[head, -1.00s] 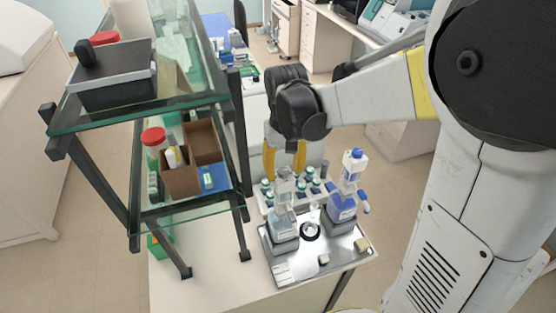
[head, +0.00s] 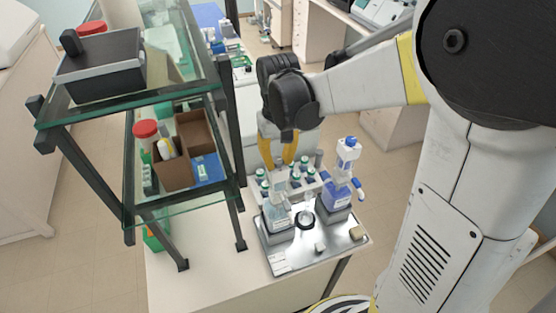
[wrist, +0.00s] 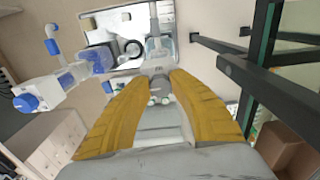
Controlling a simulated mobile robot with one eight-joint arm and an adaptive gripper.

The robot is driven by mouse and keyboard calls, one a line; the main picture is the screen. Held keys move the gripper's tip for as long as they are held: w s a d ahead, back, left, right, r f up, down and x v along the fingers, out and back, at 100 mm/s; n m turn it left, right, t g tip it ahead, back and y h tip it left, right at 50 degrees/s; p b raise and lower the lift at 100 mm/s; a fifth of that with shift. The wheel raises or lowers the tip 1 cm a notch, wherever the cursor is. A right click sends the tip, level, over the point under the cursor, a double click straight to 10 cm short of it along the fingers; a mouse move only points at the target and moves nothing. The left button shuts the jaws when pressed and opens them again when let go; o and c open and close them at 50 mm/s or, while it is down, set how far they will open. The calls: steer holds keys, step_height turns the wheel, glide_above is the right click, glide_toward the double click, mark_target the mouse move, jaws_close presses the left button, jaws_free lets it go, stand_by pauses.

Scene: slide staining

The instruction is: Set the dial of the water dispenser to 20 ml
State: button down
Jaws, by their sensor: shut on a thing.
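The water dispenser (head: 278,214), a clear bottle with a white label, stands at the left of a metal tray. Its pale grey top, where the dial sits, is between my fingertips, and it also shows in the wrist view (wrist: 158,80). My gripper (head: 278,163) reaches down from above with two yellow fingers, which close in on both sides of this top in the wrist view (wrist: 160,85). It is shut on the dial. The dial's scale and setting cannot be read. A second dispenser (head: 340,192) with blue liquid and a blue cap stands to the right, apart from my gripper.
The metal tray (head: 283,262) also bears a dark round ring (head: 304,220) and small blocks. Several green-capped small bottles (head: 305,170) stand behind the dispensers. A glass shelf rack (head: 130,222) with dark posts stands close on the left. Bare table lies in front of the tray.

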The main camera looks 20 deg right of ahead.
steer(key=n+b, duration=0.2)
steer(key=n, duration=0.4)
steer(key=shift+d+f, duration=0.1)
steer(key=n+b, duration=0.1)
steer(key=n, duration=0.5)
steer(key=shift+w+d+n, duration=0.1)
steer(key=shift+w+n, duration=0.05)
steer(key=shift+n, duration=0.25)
steer(key=n+b, duration=0.1)
steer(key=n, duration=0.6)
steer(key=shift+w, duration=0.15)
steer(key=n+b, duration=0.1)
steer(key=n, duration=0.5)
steer(key=shift+w, duration=0.1)
steer(key=shift+n, duration=0.3)
steer(key=c, duration=1.1)
jaws_free()
steer(key=shift+c, duration=0.2)
